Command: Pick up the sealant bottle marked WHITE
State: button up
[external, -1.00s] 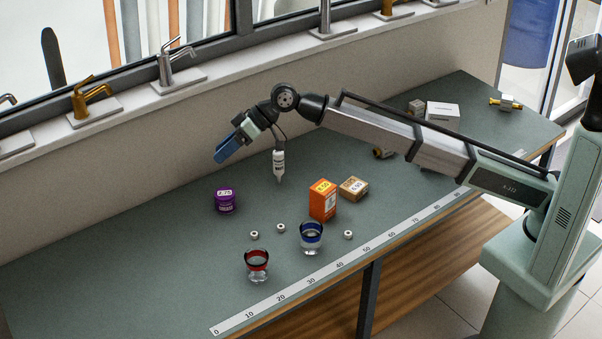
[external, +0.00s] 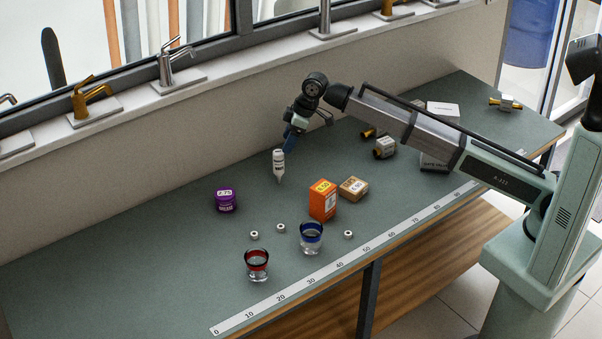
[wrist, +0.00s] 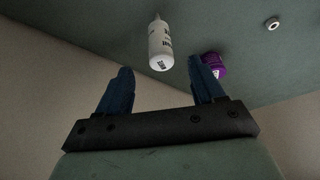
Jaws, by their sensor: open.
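My gripper (external: 291,138) is just behind and right of the bottle's upper end in the external view, fingers pointing down. In the wrist view my gripper (wrist: 162,82) shows two blue fingers spread apart with nothing between them. I cannot tell whether a finger touches the bottle.
A purple tub (external: 225,201) stands left of the bottle. An orange box (external: 323,200) and a brown box (external: 353,188) stand to its right. Red-rimmed (external: 257,266) and blue-rimmed (external: 311,239) glasses and small white rings are nearer the front. The wall is close behind.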

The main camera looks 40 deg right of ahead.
aim_at(277, 160)
jog(key=shift+x, duration=4.8)
jog(key=shift+w+a+r, duration=0.1)
jog(key=shift+w+a, duration=0.05)
jog(key=c, duration=1.1)
jog(key=shift+r, duration=0.15)
